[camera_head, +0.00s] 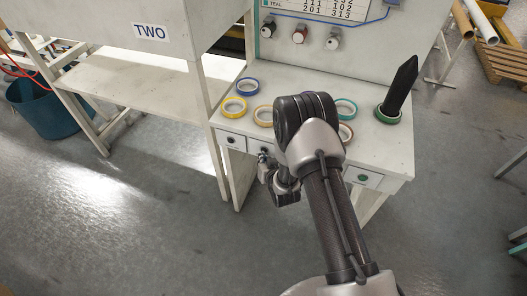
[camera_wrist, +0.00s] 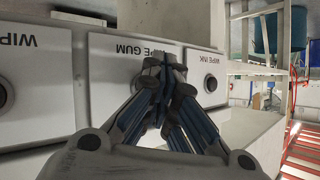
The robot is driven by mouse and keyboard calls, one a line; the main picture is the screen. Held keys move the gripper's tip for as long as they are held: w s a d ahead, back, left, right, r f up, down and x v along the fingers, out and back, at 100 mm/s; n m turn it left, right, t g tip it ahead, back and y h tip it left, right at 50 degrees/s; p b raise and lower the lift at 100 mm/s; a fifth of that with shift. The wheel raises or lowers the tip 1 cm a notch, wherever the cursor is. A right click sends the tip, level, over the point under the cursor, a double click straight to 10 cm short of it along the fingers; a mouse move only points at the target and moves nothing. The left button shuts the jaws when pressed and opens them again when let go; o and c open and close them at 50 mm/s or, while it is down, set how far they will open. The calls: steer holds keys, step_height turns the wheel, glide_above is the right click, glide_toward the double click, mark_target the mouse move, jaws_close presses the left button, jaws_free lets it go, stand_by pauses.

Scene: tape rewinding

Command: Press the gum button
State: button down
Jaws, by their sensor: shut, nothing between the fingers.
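The white panel labelled WIPE GUM (camera_wrist: 105,78) is in the middle of the wrist view. Its dark round gum button (camera_wrist: 138,82) is mostly hidden behind my fingers; only part of its edge shows. My gripper (camera_wrist: 163,62) is shut and empty, its fingertips in front of this panel. I cannot tell whether the tips touch the button or panel. In the head view my gripper (camera_head: 263,158) is at the front edge of the table, and it partly covers the gum panel.
The WIPE INK button (camera_wrist: 211,83) is to the right in the wrist view; another WIPE panel (camera_wrist: 35,85) is to the left. Tape rolls, including a yellow one (camera_head: 234,107), lie on the white table (camera_head: 395,150). A black cone (camera_head: 401,84) stands in a green roll.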

steer(key=shift+s+a, duration=0.2)
steer(key=shift+s, duration=0.45)
steer(key=s, duration=0.1)
steer(key=s+a, duration=0.1)
steer(key=s, duration=0.2)
steer(key=shift+s+a, duration=0.35)
steer(key=shift+a, duration=0.05)
stand_by(0.6)
